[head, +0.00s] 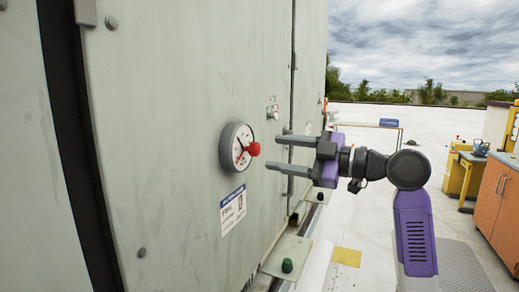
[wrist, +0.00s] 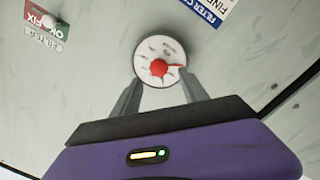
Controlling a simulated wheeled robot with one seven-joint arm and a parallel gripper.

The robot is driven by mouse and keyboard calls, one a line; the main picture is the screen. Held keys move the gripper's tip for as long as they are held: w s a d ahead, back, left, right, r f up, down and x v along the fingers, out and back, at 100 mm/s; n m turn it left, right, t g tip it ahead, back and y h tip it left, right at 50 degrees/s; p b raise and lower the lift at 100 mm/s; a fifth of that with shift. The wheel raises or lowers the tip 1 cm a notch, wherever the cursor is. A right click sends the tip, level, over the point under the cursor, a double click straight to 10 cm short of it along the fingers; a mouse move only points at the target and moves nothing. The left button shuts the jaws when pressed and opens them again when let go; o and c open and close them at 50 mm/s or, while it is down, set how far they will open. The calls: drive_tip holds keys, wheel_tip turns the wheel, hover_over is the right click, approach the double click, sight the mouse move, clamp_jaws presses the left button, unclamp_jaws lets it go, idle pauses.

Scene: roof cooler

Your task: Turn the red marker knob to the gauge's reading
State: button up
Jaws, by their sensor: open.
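The round gauge (head: 233,147) has a white face and a grey rim and is fixed to the pale cabinet wall. The red marker knob (head: 253,149) sticks out from the middle of its face. In the wrist view the gauge (wrist: 149,52) faces me, with the red knob (wrist: 159,68) and a red pointer to its right. The reading is too small to tell. My gripper (head: 271,154) is open, its two fingers pointing at the gauge, one higher and one lower. In the wrist view the fingertips (wrist: 160,80) lie either side of the knob, apart from it.
A white and blue label (head: 233,210) is on the wall below the gauge. A green and red label (wrist: 48,22) shows in the wrist view. A bracket with a green knob (head: 287,265) juts out low. An orange cabinet (head: 492,195) stands at the right.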

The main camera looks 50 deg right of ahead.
sight(258, 150)
drive_tip(key=shift+p+x, duration=0.55)
drive_tip(key=shift+x, duration=2.25)
drive_tip(key=shift+c, duration=0.3)
clamp_jaws()
